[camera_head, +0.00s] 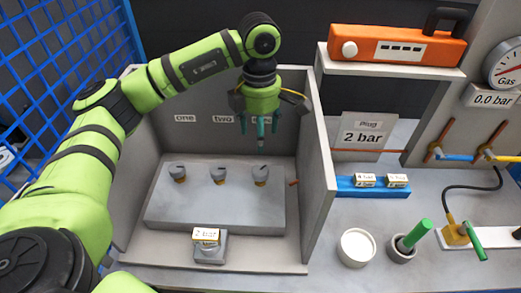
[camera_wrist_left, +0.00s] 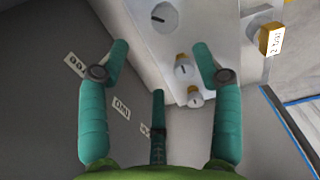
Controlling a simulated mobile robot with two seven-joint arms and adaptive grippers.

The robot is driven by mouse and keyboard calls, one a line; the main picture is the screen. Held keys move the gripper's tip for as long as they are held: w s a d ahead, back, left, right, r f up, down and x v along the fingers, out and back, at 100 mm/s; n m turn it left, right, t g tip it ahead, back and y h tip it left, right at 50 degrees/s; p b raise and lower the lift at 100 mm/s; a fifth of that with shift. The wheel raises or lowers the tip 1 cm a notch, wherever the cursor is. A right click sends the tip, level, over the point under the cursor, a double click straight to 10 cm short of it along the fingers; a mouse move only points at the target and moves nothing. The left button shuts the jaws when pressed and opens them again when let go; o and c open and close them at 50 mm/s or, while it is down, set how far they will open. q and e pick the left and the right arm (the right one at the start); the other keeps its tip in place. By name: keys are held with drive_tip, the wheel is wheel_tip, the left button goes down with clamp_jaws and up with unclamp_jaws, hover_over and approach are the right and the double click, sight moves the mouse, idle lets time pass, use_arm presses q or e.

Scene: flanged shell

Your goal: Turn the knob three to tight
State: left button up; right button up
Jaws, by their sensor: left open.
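My right gripper is not in view.
Knob two (camera_head: 217,172) and knob one (camera_head: 178,172) stand to the left. Grey side walls flank the booth, the right wall (camera_head: 318,170) close to knob three. A blue holder (camera_head: 373,191) stands outside it.

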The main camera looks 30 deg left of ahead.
sight(260, 170)
use_arm(q)
drive_tip(key=f, duration=0.1)
drive_tip(key=s+f+p, duration=0.1)
drive_tip(key=f, duration=0.1)
drive_tip(key=f+p, duration=0.1)
drive_tip(key=shift+s+d+f, duration=0.15)
drive_tip(key=shift+s+d, duration=0.05)
drive_tip(key=shift+d, duration=0.1)
drive_tip(key=f, duration=0.2)
drive_tip(key=f+p, duration=0.1)
drive_tip(key=f, duration=0.1)
drive_tip(key=f+p, duration=0.1)
drive_tip(key=shift+w+f, duration=0.25)
drive_tip(key=shift+f, duration=0.8)
drive_tip(key=c, duration=1.1)
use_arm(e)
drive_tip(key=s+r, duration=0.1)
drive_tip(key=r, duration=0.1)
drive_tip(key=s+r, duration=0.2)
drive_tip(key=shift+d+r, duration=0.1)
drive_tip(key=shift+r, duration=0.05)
